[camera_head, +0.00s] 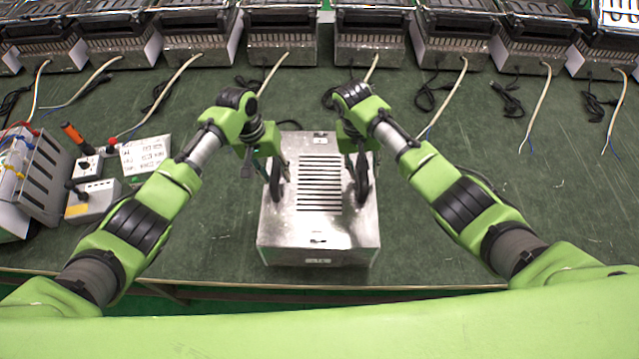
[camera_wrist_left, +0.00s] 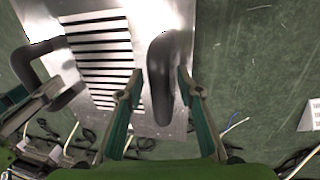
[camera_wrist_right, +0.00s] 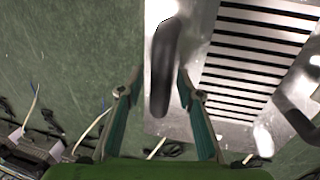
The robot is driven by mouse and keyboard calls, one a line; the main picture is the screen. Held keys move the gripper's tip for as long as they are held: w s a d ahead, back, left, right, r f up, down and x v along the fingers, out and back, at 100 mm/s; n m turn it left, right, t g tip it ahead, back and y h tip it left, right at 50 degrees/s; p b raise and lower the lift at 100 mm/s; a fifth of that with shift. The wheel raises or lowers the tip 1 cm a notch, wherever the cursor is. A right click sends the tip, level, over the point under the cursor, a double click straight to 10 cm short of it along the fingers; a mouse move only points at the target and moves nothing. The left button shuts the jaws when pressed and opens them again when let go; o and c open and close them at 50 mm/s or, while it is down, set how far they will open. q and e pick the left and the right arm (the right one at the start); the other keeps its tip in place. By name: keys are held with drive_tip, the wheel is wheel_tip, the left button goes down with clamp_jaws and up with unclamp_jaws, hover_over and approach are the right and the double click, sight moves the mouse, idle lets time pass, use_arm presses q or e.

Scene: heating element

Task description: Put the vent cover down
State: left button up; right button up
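The vent cover (camera_head: 318,225) is a shiny metal piece with a row of dark slots and two black handles. It sits at the front middle of the green table; whether anything lies under it cannot be told. My left gripper (camera_head: 275,168) is at the left handle; in the left wrist view its fingers stand apart on either side of that handle (camera_wrist_left: 161,85), with small gaps. My right gripper (camera_head: 357,168) is at the right handle; in the right wrist view its fingers stand apart on either side of that handle (camera_wrist_right: 164,70), also with gaps. Both are open.
Several heater units (camera_head: 282,38) with pale cables line the back of the table. A test device (camera_head: 35,175) with switch boxes and an orange-handled tool (camera_head: 75,135) is at the left. The green table (camera_head: 560,210) is clear to the right.

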use_arm(q)
drive_tip(key=shift+r, duration=0.1)
use_arm(e)
drive_tip(key=shift+a+r, duration=0.1)
drive_tip(key=shift+r, duration=0.2)
use_arm(q)
wheel_tip(320, 180, up, 12)
drive_tip(key=a, duration=0.2)
drive_tip(key=shift+a+f, duration=0.15)
drive_tip(key=shift+f, duration=0.05)
use_arm(e)
wheel_tip(320, 180, up, 11)
drive_tip(key=a, duration=0.2)
use_arm(q)
drive_tip(key=shift+w, duration=0.1)
use_arm(e)
drive_tip(key=shift+w+a, duration=0.1)
